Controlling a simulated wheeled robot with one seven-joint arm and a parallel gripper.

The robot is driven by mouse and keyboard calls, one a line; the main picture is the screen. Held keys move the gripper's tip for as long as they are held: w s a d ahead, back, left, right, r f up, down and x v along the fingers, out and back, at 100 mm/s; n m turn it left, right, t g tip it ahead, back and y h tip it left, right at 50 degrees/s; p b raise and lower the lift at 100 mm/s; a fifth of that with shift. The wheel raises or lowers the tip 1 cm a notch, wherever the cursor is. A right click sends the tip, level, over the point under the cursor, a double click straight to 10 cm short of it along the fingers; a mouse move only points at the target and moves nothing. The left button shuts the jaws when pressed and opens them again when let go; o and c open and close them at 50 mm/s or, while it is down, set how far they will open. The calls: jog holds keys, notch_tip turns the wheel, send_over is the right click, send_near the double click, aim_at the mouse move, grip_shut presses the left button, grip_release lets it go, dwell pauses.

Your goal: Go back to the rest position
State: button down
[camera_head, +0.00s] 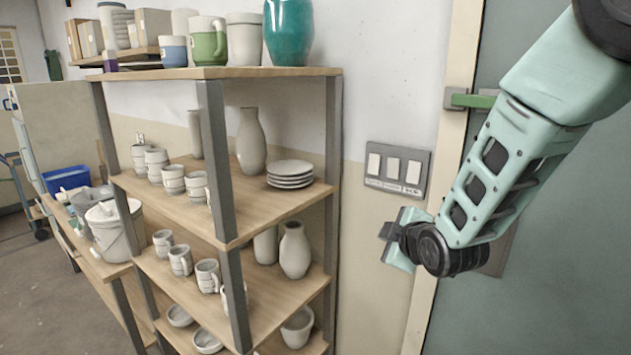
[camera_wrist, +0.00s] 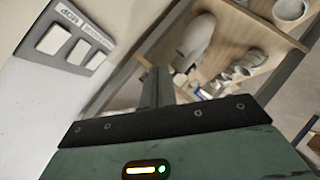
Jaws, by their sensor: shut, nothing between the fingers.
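My gripper (camera_head: 388,232) is at the right of the head view, in front of the wall between the shelf and the green door. It is empty and touches nothing that I can make out. In the wrist view its dark fingers (camera_wrist: 157,88) are shut together, pointing toward the shelf. My arm comes down to it from the upper right, bent at the elbow. The fingertips are small and partly hidden in the head view.
A wooden shelf (camera_head: 290,212) with grey posts holds mugs, vases and a plate stack (camera_head: 290,173). A teal vase (camera_head: 288,32) stands on top. A switch panel (camera_head: 397,168) is on the wall above my gripper. A white bucket (camera_head: 112,232) stands at left.

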jog(key=s+a+f+m+g, duration=0.1)
jog(key=s+a+m+g, duration=0.2)
jog(key=s, duration=0.7)
jog(key=s+a+m+g, duration=0.1)
jog(key=s+a+g, duration=0.3)
jog(key=s, duration=0.6)
jog(key=s+d+m+g+h, duration=0.1)
jog(key=s+d+g, duration=0.1)
jog(key=s, duration=0.5)
jog(key=s+d+m+g+h, duration=0.1)
jog(key=s+d+g, duration=0.1)
jog(key=s, duration=0.6)
jog(key=shift+s+d+r+g, duration=0.25)
jog(key=shift+r+g, duration=0.15)
jog(key=shift+g, duration=0.4)
